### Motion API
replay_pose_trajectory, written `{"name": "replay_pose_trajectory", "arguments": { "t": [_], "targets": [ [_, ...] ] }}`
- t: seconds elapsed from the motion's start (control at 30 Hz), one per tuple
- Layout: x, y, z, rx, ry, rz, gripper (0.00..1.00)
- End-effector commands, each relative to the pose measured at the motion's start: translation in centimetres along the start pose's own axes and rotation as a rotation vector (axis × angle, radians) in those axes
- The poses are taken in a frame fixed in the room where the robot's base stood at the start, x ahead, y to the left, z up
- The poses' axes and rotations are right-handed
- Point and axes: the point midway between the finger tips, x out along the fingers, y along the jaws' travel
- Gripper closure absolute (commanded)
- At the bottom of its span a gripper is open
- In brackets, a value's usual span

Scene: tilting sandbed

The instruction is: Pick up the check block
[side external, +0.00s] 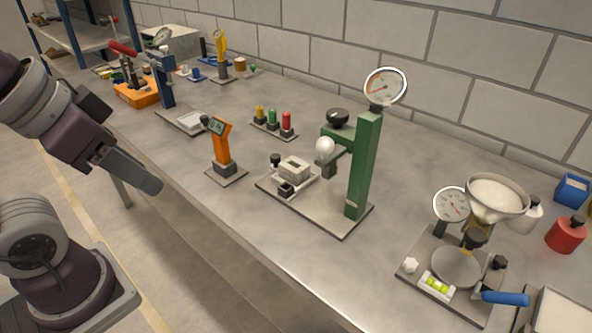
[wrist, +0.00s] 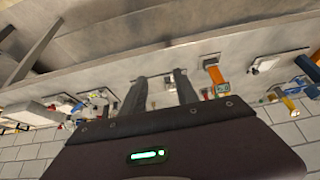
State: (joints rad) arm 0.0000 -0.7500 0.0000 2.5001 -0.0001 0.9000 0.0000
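My gripper (side external: 148,183) hangs in the air in front of the bench, left of the orange stand. In the wrist view my gripper (wrist: 160,76) has its two grey fingers apart, with nothing held between them. No block carries a readable label, so I cannot tell for sure which is the check block. A pale block with a dark recess (side external: 295,167) sits on the base plate of the green gauge stand (side external: 364,165). A small dark block (side external: 286,188) lies just in front of it. Another pale flat piece (side external: 191,121) lies on the blue press's plate.
An orange stand (side external: 222,150) is nearest my gripper. Yellow, green and red pegs (side external: 272,120) stand behind it. A gauge with a pale bowl (side external: 497,196) and a blue handle (side external: 505,298) is at right. Bench between the stations is clear; the block wall closes the back.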

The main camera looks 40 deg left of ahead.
Motion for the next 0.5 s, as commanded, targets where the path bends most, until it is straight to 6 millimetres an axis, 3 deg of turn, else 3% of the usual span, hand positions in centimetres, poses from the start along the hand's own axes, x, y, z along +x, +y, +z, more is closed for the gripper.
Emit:
{"name": "replay_pose_trajectory", "arguments": {
  "t": [0.03, 0.13, 0.4, 0.5],
  "targets": [
    [0.0, 0.0, 0.0, 0.0, 0.0, 0.0, 0.58],
    [0.0, 0.0, 0.0, 0.0, 0.0, 0.0, 0.4],
    [0.0, 0.0, 0.0, -0.001, 0.0, -0.001, 0.4],
    [1.4, -0.6, -1.4, -0.029, 0.0, -0.037, 0.4]
  ]
}}
